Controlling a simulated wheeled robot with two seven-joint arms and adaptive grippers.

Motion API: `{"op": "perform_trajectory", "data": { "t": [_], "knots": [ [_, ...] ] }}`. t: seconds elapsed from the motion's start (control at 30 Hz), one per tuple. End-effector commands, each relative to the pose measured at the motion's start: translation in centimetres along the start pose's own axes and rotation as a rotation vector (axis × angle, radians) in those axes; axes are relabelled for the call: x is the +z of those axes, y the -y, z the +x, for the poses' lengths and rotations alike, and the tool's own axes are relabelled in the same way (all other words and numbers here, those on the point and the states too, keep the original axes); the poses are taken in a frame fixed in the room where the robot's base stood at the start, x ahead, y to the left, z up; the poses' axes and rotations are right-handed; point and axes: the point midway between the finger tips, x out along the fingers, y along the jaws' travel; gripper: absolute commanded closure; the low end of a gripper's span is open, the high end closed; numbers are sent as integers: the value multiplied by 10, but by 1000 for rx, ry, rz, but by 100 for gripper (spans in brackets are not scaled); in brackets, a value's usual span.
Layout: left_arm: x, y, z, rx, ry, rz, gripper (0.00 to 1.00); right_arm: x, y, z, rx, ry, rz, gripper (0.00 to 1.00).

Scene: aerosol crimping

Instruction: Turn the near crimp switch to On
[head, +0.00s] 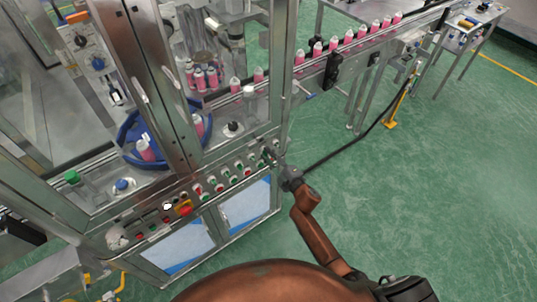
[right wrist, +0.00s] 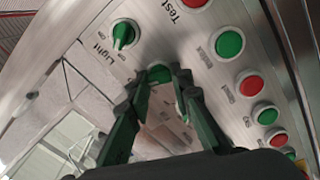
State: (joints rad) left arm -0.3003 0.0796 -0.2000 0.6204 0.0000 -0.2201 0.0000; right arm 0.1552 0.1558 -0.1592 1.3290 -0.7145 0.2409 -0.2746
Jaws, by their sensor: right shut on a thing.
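My right gripper (head: 271,155) reaches the right end of the machine's front button panel (head: 154,223) in the head view. In the right wrist view its two fingers (right wrist: 161,84) are shut on a green switch knob (right wrist: 158,73). The knob is partly hidden between the fingertips, and its label and pointer direction cannot be read. A green rotary switch (right wrist: 124,34) marked Light, with On and Off positions, stands beside it, apart from the fingers. My left gripper is not in view.
Red buttons (right wrist: 249,84) and green buttons (right wrist: 229,44) line the panel close to the fingers. Glass doors with metal frames (head: 180,130) rise above the panel. A conveyor (head: 345,48) carries pink cans behind. The green floor (head: 430,180) to the right is clear.

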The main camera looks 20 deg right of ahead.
Motion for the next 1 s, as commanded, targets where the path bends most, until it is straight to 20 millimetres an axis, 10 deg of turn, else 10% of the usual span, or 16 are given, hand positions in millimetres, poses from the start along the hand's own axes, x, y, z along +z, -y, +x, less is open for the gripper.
{"op": "perform_trajectory", "data": {
  "t": [0.8,0.83,1.0],
  "knots": [
    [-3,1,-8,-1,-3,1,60,1,1,0,-1,1,120,100],
    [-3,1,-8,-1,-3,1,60,1,1,0,-1,1,119,78],
    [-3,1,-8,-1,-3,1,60,0,0,0,-1,1,118,66]
  ]
}}
